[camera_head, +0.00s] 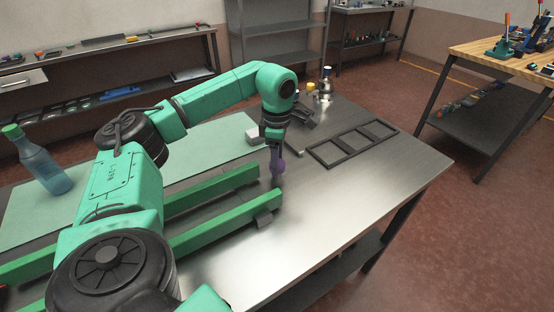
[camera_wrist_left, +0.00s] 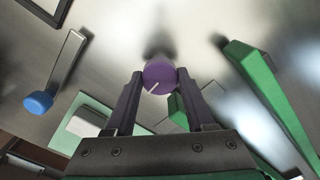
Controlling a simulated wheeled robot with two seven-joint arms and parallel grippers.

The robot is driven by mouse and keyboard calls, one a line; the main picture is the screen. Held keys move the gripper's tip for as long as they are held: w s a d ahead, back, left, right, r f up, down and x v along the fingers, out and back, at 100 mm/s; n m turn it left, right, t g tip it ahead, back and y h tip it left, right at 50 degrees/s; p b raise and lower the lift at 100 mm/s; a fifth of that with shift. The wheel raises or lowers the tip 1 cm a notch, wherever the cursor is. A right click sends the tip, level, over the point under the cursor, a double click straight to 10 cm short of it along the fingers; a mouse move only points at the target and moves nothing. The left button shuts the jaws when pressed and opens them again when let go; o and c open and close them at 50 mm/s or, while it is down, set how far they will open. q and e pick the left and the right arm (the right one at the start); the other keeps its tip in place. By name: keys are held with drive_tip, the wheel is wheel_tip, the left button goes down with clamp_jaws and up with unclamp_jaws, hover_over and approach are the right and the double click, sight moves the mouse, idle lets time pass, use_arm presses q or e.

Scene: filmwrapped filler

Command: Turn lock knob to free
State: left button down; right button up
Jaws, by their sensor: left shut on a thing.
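The purple lock knob (camera_wrist_left: 158,77) sits between my left gripper's fingertips (camera_wrist_left: 158,82) in the left wrist view, with one finger touching each side. A white line on its face slants from the middle toward the lower left. In the head view my left gripper (camera_head: 276,150) points down over the steel table, and the purple knob (camera_head: 277,168) shows at its tips, beside the end of a green bar (camera_head: 212,190). The knob's mounting below is mostly hidden. My right gripper is not in view.
A second green bar (camera_head: 220,222) runs nearer me. A black frame (camera_head: 352,144) lies on the steel table (camera_head: 345,205) to the right. A blue-capped bar (camera_wrist_left: 38,103) shows in the left wrist view. The table's right front is clear.

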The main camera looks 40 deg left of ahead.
use_arm(q)
drive_tip(key=shift+r, duration=0.1)
drive_tip(key=n+p, duration=0.1)
drive_tip(key=n, duration=0.3)
drive_tip(key=shift+r+p, duration=0.1)
drive_tip(key=shift+p, duration=0.2)
drive_tip(key=n+p, duration=0.1)
drive_tip(key=n, duration=0.3)
drive_tip(key=shift+w+n, duration=0.1)
drive_tip(key=shift+n, duration=0.2)
drive_tip(key=n+p, duration=0.1)
drive_tip(key=n, duration=0.3)
drive_tip(key=shift+n+p, duration=0.3)
drive_tip(key=shift+p, duration=0.05)
drive_tip(key=n, duration=0.4)
drive_tip(key=shift+p, duration=0.4)
drive_tip(key=shift+n, duration=0.3)
drive_tip(key=shift+c, duration=1.3)
unclamp_jaws()
